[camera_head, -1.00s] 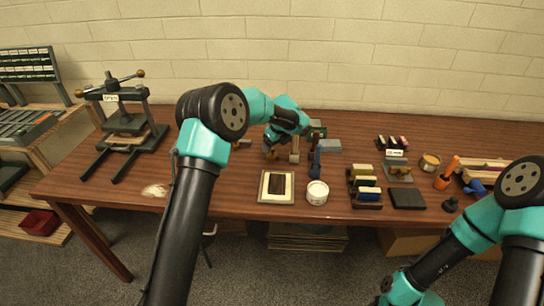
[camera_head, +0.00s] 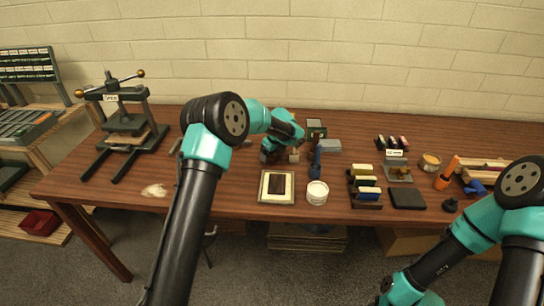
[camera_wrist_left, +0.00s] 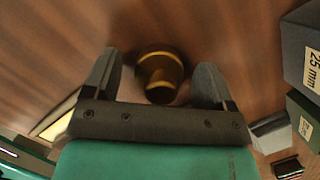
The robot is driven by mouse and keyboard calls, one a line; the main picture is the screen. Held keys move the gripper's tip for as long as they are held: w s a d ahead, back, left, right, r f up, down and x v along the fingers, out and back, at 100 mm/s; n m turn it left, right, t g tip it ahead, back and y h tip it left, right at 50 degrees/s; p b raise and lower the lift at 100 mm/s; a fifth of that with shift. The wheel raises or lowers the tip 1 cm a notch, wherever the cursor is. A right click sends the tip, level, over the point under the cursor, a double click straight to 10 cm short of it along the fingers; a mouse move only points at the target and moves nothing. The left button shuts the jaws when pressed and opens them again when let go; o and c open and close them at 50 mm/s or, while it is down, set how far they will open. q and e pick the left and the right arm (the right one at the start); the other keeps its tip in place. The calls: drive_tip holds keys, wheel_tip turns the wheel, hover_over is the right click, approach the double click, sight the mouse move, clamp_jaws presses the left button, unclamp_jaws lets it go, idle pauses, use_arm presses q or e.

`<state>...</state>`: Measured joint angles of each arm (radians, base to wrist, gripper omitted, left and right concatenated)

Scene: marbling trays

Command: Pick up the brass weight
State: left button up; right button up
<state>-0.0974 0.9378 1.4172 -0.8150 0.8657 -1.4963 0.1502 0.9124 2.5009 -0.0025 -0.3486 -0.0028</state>
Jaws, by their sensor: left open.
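The brass weight (camera_wrist_left: 160,76) stands on the wooden table in the left wrist view, a round golden piece with a wider base and a narrower top. My left gripper (camera_wrist_left: 159,84) is open, with one finger on each side of the weight and gaps visible between them and it. In the head view my left gripper (camera_head: 272,157) is low over the table's middle, behind the framed dark panel. The weight is hidden there by my gripper. My right arm shows at the lower right of the head view, but its gripper is out of frame.
A grey block marked 25 mm (camera_wrist_left: 303,55) and a green block (camera_wrist_left: 303,115) stand right of the gripper in the wrist view. A white tub (camera_head: 317,193), a framed panel (camera_head: 263,193) and a blue-handled tool (camera_head: 316,160) are close by. A press (camera_head: 127,130) stands at left.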

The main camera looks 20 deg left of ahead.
idle(0.3)
use_arm(q)
drive_tip(key=shift+r, duration=0.1)
drive_tip(key=c, duration=1.3)
drive_tip(key=shift+r, duration=1.75)
drive_tip(key=s+d, duration=0.1)
drive_tip(key=s, duration=0.4)
drive_tip(key=s+d+r, duration=0.1)
drive_tip(key=s+d, duration=0.1)
drive_tip(key=s, duration=0.3)
drive_tip(key=s+d, duration=0.2)
drive_tip(key=s, duration=0.3)
drive_tip(key=shift+s+r, duration=0.1)
drive_tip(key=shift+r, duration=0.15)
